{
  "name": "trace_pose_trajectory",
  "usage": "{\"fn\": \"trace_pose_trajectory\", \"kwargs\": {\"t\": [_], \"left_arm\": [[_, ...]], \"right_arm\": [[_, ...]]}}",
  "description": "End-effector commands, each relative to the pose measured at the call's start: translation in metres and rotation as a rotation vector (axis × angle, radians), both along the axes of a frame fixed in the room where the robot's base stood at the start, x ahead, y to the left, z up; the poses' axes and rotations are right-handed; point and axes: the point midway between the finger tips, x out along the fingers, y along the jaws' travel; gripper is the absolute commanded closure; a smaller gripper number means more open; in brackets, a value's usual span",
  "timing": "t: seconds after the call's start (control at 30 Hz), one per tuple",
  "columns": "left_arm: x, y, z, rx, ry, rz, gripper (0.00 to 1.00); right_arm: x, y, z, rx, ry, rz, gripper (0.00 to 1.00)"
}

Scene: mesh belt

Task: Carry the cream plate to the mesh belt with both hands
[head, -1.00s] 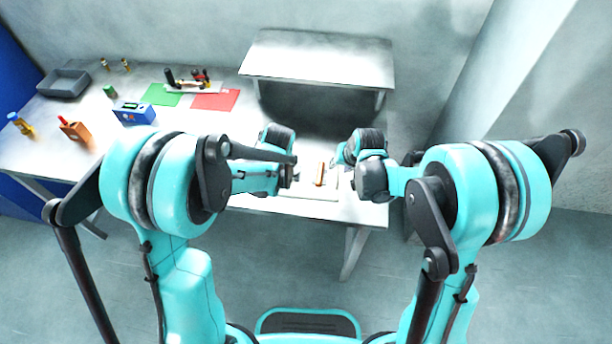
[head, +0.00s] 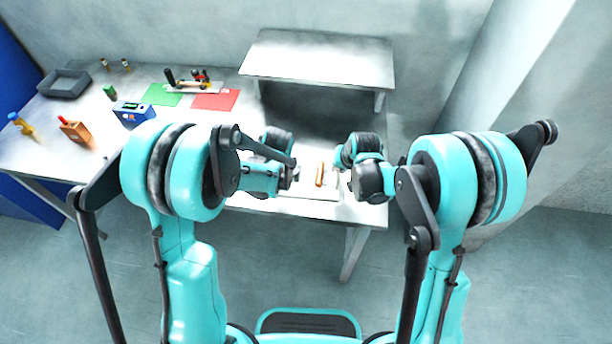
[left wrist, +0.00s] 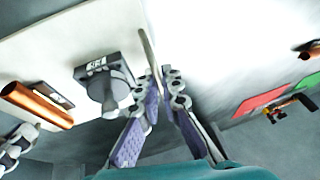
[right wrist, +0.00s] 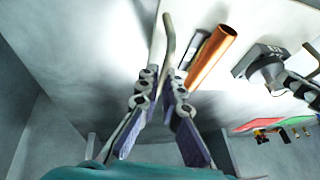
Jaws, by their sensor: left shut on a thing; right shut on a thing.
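The cream plate (head: 308,193) lies between my two grippers in the head view, partly hidden by them. A copper cylinder (head: 320,173) and a dark grey fitting (left wrist: 103,83) are on it. The plate fills the upper left of the left wrist view (left wrist: 45,60) and the upper right of the right wrist view (right wrist: 262,18). My left gripper (head: 294,175) is shut on a thin curved handle (left wrist: 150,50) at the plate's edge. My right gripper (head: 349,178) is shut on the opposite handle (right wrist: 168,42). No mesh surface can be made out.
A pale raised platform (head: 318,58) on legs stands behind the plate. To the left on the table (head: 75,118) are a red mat (head: 215,99), a green mat (head: 163,94), a blue box (head: 134,113), an orange block (head: 74,131) and a grey tray (head: 64,84).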

Motion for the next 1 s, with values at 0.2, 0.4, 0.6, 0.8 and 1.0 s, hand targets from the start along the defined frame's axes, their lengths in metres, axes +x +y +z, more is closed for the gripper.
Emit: {"fn": "trace_pose_trajectory", "kwargs": {"t": [0.2, 0.4, 0.6, 0.8, 1.0], "left_arm": [[0.0, 0.0, 0.002, 0.0, -0.001, 0.0, 1.0], [0.0, 0.0, 0.012, 0.0, -0.001, 0.0, 1.0], [0.0, 0.0, 0.029, 0.0, -0.001, 0.0, 1.0], [0.0, 0.0, 0.046, 0.0, -0.001, 0.0, 1.0], [0.0, 0.0, 0.052, 0.0, -0.001, 0.0, 1.0]], "right_arm": [[0.0, 0.0, 0.002, 0.001, -0.001, 0.0, 1.0], [0.0, 0.0, 0.012, 0.001, -0.001, 0.0, 1.0], [0.0, 0.0, 0.029, 0.001, -0.001, 0.0, 1.0], [0.0, 0.0, 0.046, 0.001, -0.001, 0.0, 1.0], [0.0, 0.0, 0.052, 0.001, -0.001, 0.0, 1.0]]}}
